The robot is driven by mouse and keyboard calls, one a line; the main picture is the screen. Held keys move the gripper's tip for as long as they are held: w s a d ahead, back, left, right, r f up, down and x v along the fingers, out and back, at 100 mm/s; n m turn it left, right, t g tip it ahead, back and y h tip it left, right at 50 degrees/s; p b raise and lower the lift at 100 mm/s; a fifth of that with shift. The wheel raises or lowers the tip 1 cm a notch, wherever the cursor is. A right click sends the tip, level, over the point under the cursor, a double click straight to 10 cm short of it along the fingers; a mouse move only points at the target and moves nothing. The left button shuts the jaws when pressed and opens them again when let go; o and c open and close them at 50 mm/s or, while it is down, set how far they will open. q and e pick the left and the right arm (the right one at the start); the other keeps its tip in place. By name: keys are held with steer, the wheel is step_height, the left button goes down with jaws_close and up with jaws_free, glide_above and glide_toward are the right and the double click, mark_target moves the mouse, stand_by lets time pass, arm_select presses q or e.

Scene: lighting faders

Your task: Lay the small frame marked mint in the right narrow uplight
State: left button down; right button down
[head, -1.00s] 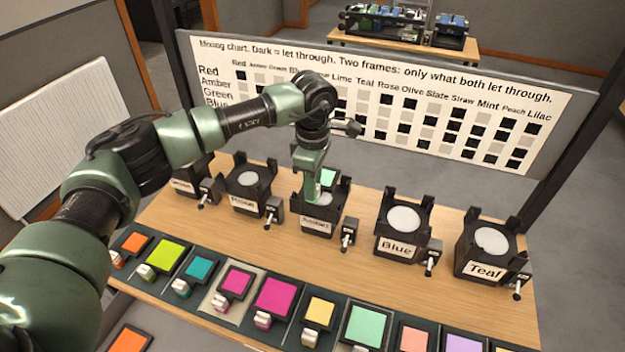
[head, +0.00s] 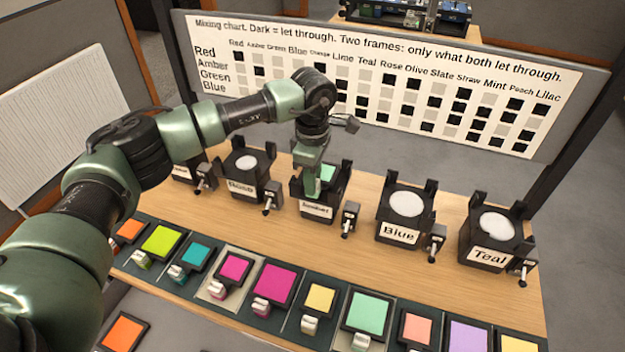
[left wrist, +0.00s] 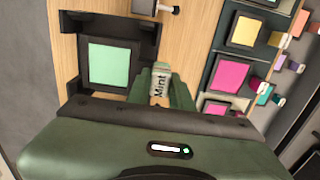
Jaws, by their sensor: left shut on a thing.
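The small mint frame (head: 327,174) has a pale green pane in a dark border. My left gripper (left wrist: 160,88) is shut on its pale tab, marked Mint (left wrist: 159,86). In the head view the gripper (head: 311,187) points down at the middle uplight (head: 318,213), a black box whose small label is hard to read. The frame (left wrist: 109,64) is flat between that uplight's upright corner brackets, covering its lamp opening. I cannot tell whether it rests fully on the top. My right gripper is not in view.
Small levers stand beside the uplights. A row of coloured frames, including a larger mint one (head: 369,312), lines the front. A mixing chart (head: 400,80) stands behind.

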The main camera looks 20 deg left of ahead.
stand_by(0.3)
arm_select(q)
steer(key=shift+f, duration=0.35)
steer(key=shift+f+b, duration=0.95)
steer(key=shift+b, duration=0.05)
steer(key=c, duration=1.2)
jaws_free()
steer(key=shift+o, duration=0.2)
